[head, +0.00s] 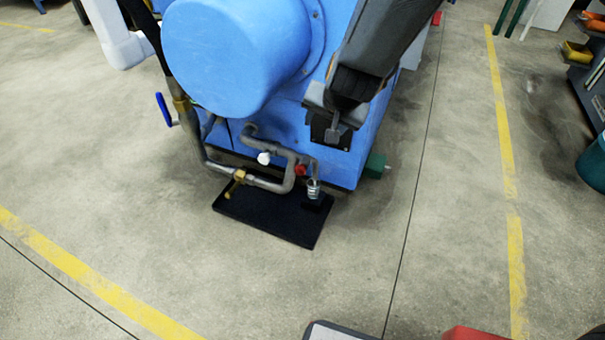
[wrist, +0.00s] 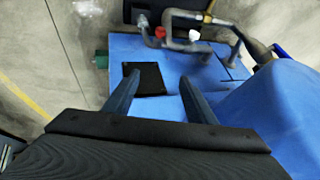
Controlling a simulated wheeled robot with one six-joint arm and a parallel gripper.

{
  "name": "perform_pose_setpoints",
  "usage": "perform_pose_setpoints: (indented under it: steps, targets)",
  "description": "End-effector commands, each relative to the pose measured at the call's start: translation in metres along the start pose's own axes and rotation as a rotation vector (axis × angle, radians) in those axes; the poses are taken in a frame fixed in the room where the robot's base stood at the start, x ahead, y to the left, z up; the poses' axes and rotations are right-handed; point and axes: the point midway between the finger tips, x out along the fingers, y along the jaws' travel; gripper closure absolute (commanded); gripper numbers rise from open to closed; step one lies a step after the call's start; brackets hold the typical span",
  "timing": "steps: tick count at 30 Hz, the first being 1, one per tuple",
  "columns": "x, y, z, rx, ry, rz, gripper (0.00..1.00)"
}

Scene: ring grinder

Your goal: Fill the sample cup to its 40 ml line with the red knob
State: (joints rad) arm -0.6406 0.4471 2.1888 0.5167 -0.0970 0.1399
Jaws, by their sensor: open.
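The red knob (head: 301,169) sits on the grey pipe low at the front of the blue machine. In the wrist view the red knob (wrist: 160,32) shows near the top. The sample cup (head: 313,188) is small and clear-grey, upright on a dark stand below the pipe outlet; its 40 ml line and fill level are too small to read. In the wrist view the cup (wrist: 142,20) is partly visible beside the pipe. My gripper (wrist: 158,77) is open and empty, over the blue machine, apart from the knob. In the head view my gripper (head: 333,129) is above the knob and to its right.
A white knob (head: 263,158) and a brass valve with a yellow handle (head: 235,183) are on the same pipework, left of the red knob. A black tray (head: 255,212) lies below. A green block (head: 375,165) juts out right.

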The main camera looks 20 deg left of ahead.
Motion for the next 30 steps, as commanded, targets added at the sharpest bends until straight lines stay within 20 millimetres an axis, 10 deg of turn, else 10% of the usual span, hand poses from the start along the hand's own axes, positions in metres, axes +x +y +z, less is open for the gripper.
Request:
perform_pose_setpoints:
  steps: [6,15,30]
  targets:
    - [0.119,-0.025,0.018,0.084,0.186,-0.002,0.49]
    - [0.239,-0.021,0.069,0.154,0.479,0.017,0.49]
    - [0.296,0.003,0.11,0.164,0.716,0.026,0.49]
